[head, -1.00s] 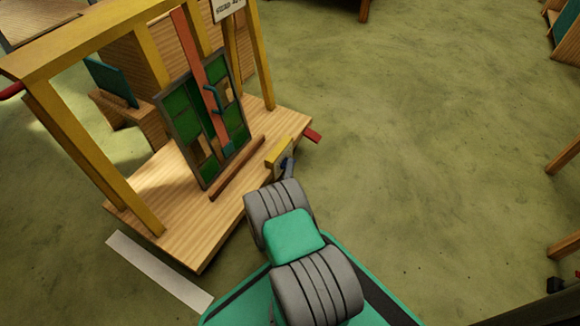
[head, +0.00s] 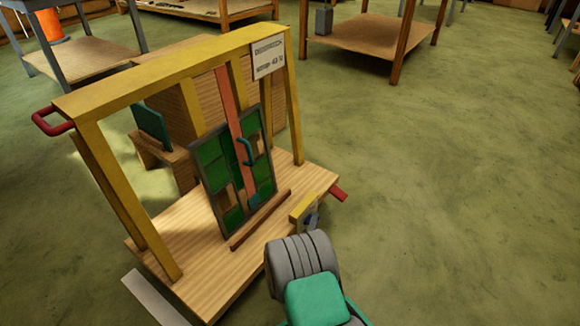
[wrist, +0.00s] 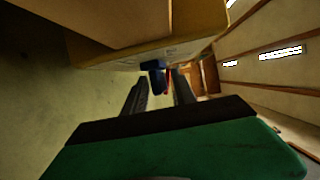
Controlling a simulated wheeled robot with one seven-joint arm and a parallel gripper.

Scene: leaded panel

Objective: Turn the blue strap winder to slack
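The blue strap winder (head: 312,218) sits on a small yellow block (head: 301,207) at the front right of the wooden base, partly hidden by my arm in the head view. In the wrist view the blue winder (wrist: 154,66) shows just ahead of my gripper (wrist: 160,80), under a yellow edge. The two fingers are apart, with the blue part in line with the gap. Contact cannot be told. An orange-red strap (head: 230,105) runs down over the green leaded panel (head: 208,152), which leans upright on the base. The gripper is hidden in the head view.
A yellow frame (head: 180,62) stands over the panel, with a sign (head: 268,56) on its right and red handles (head: 52,121) at the side. A wooden ledge (head: 258,222) lies before the panel. Open green floor (head: 450,180) is to the right.

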